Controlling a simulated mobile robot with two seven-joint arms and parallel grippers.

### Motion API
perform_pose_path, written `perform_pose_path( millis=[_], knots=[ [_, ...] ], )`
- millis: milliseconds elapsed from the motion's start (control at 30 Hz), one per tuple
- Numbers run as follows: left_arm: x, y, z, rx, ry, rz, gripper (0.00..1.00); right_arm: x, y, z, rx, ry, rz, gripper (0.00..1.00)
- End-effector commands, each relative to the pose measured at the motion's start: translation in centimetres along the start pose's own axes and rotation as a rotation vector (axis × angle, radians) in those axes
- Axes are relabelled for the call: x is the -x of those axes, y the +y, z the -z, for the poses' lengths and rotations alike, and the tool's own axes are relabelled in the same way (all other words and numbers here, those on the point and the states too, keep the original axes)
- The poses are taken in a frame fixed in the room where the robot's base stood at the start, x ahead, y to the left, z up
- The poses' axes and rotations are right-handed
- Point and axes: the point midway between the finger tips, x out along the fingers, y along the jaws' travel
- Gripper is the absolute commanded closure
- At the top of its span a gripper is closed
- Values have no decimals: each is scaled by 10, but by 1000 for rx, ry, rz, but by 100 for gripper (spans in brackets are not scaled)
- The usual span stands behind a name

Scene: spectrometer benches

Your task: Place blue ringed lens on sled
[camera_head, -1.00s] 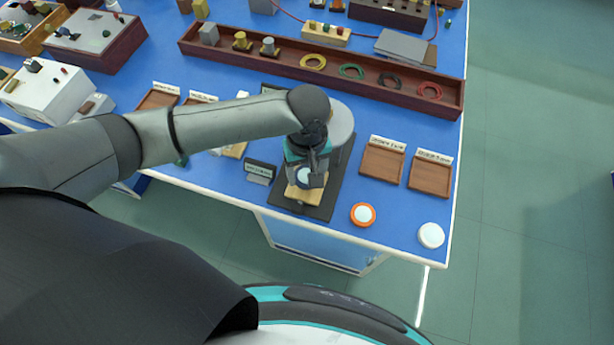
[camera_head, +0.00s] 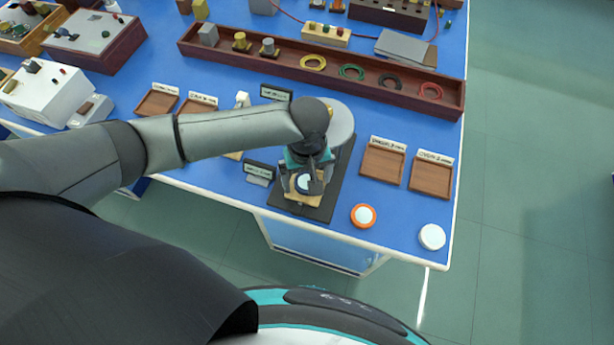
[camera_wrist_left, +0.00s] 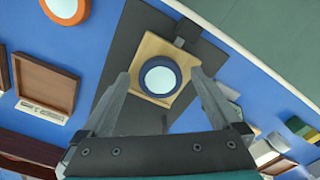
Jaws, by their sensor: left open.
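The blue ringed lens (camera_wrist_left: 160,77), a pale disc in a dark blue ring, lies flat on the square wooden sled (camera_wrist_left: 150,47) in the left wrist view. In the head view the lens (camera_head: 304,183) is partly covered by my gripper, and the sled (camera_head: 304,199) shows below it. My left gripper (camera_wrist_left: 159,72) is open, with one finger on each side of the lens and a visible gap to each. In the head view my left gripper (camera_head: 308,176) is directly above the sled. My right gripper is not in view.
The sled is on a dark base plate (camera_head: 338,180). An orange ringed lens (camera_head: 363,215) and a white ringed lens (camera_head: 432,237) lie near the table's front edge. Wooden trays (camera_head: 382,163) are to the right. A long rack (camera_head: 330,75) with rings stands behind.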

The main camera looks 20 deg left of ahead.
Motion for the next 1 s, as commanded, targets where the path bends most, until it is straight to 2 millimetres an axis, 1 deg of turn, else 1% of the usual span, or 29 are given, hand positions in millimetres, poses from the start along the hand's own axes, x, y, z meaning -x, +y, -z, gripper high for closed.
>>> perform_pose_path(
  millis=[100,167,267,500,600,700,833,1000],
  knots=[
    [3,0,1,0,2,-1,3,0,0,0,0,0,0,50],
    [8,0,1,-1,2,-2,3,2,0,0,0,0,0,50],
    [26,1,1,0,1,-4,3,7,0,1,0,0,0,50],
    [80,1,1,0,2,-4,3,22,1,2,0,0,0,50],
    [98,1,0,0,1,-3,3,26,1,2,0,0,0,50],
    [111,1,0,1,0,-2,3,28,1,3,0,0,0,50],
    [121,0,0,1,-1,-1,3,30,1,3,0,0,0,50],
    [124,0,0,1,-1,1,3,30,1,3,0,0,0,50]
  ],
)
